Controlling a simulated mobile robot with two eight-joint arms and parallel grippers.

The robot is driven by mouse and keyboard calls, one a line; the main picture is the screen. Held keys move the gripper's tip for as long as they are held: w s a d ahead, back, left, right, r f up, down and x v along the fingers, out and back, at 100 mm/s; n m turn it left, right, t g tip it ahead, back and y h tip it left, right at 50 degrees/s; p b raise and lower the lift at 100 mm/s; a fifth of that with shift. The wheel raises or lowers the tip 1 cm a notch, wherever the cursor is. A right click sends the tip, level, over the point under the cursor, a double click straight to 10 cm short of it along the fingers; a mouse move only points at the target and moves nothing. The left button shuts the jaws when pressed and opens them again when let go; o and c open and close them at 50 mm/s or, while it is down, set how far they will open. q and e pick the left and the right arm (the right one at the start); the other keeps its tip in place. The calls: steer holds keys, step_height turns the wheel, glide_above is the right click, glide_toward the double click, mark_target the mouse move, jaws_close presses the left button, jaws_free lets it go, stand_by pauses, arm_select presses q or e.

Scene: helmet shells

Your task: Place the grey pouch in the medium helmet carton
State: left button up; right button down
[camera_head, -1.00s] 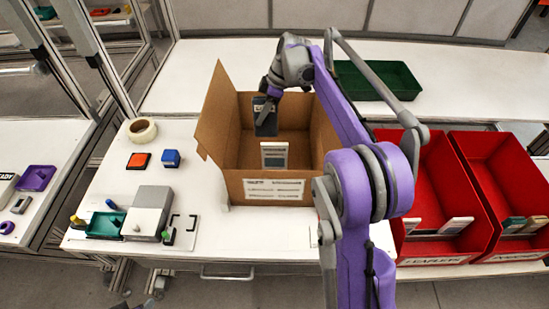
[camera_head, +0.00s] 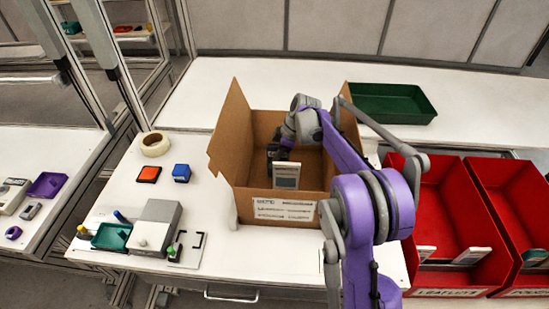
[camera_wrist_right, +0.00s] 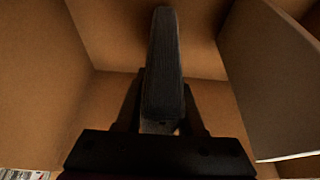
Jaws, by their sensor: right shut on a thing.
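The open brown carton (camera_head: 243,203) stands on the white worktop with a printed label on its front wall and its left flap folded out. My right gripper (camera_head: 274,153) is down inside the carton. In the right wrist view my right gripper (camera_wrist_right: 160,125) is shut on the grey pouch (camera_wrist_right: 163,65), a narrow dark shape seen edge-on between carton walls. The pouch is mostly hidden in the head view. I cannot tell whether it touches the carton floor. My left gripper is not in view.
A white booklet-like item (camera_head: 287,176) stands upright inside the carton near its front wall. Red bins (camera_head: 455,205) stand at right, a green tray (camera_head: 390,104) behind.

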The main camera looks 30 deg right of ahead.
steer(key=shift+f, duration=0.1)
steer(key=c, duration=0.5)
jaws_free()
steer(key=shift+r, duration=0.35)
steer(key=v, duration=1.1)
steer(key=shift+s+d+r+p, duration=0.1)
steer(key=shift+s+r+p, duration=0.05)
steer(key=shift+r+p, duration=0.2)
